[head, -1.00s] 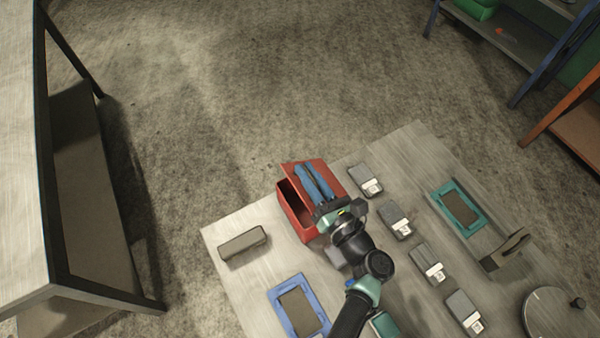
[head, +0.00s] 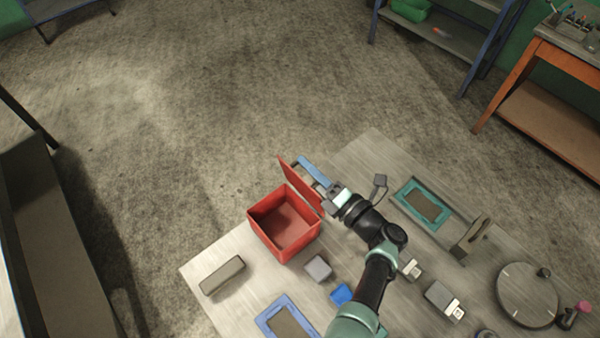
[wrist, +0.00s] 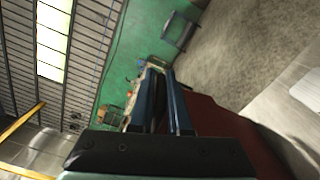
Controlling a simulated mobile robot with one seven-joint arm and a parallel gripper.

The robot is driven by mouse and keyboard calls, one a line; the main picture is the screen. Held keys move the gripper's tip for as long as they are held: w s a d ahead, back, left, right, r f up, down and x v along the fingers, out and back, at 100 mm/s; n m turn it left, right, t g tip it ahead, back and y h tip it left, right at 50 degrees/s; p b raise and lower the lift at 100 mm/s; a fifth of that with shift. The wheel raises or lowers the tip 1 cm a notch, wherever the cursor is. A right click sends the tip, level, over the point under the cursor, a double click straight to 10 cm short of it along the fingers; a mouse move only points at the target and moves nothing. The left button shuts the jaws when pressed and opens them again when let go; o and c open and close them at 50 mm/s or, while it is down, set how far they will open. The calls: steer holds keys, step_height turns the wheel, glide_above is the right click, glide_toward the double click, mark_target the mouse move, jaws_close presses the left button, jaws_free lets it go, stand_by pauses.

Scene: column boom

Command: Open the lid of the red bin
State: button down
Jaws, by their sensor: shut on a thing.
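The red bin (head: 268,239) stands on the table with its inside visible and empty. Its red lid (head: 299,184) stands steeply raised along the bin's right side. My gripper (head: 304,163) is at the lid's far upper edge, its blue fingers along the lid's right face. It is shut on the lid; the exact contact is partly hidden. In the wrist view, the blue fingers (wrist: 159,70) lie close together, and the red lid (wrist: 215,116) fills the area to their right.
A grey box (head: 222,275), a blue-framed tray (head: 271,323), a small grey block (head: 318,268) and a blue block (head: 341,294) lie near the bin. A teal tray (head: 409,199) and a round board (head: 527,294) are to the right. Floor beyond the table is clear.

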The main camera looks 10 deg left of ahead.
steer(key=shift+w+d+f+b, duration=0.25)
steer(key=shift+w+d+b, duration=0.1)
steer(key=shift+w+d, duration=0.2)
steer(key=shift+w, duration=0.1)
steer(key=shift+f, duration=0.1)
steer(key=c, duration=0.9)
jaws_free()
steer(key=v, duration=1.3)
